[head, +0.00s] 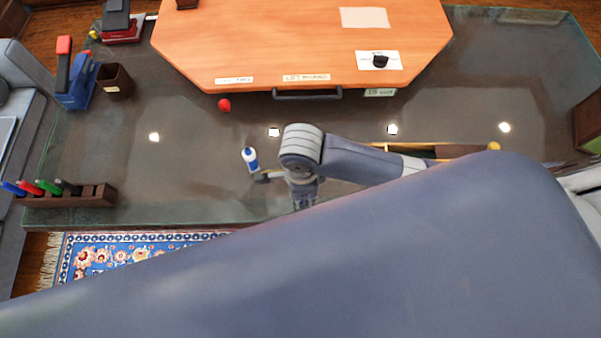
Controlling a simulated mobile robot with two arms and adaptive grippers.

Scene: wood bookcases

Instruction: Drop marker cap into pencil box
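A small black piece (380,61) sits on a white card on the orange board; it may be the marker cap, but its shape is too small to be sure. A narrow open wooden box (430,151), possibly the pencil box, lies behind my forearm, which hides much of it. The right gripper is not in view.
A white and blue bottle (250,158) stands close left of my wrist. A marker rack (96,195) holds several markers. A brown cup (115,82), blue tool (78,82) and red ball (224,105) are on the glass table (180,175). The orange board (250,40) has a dark handle.

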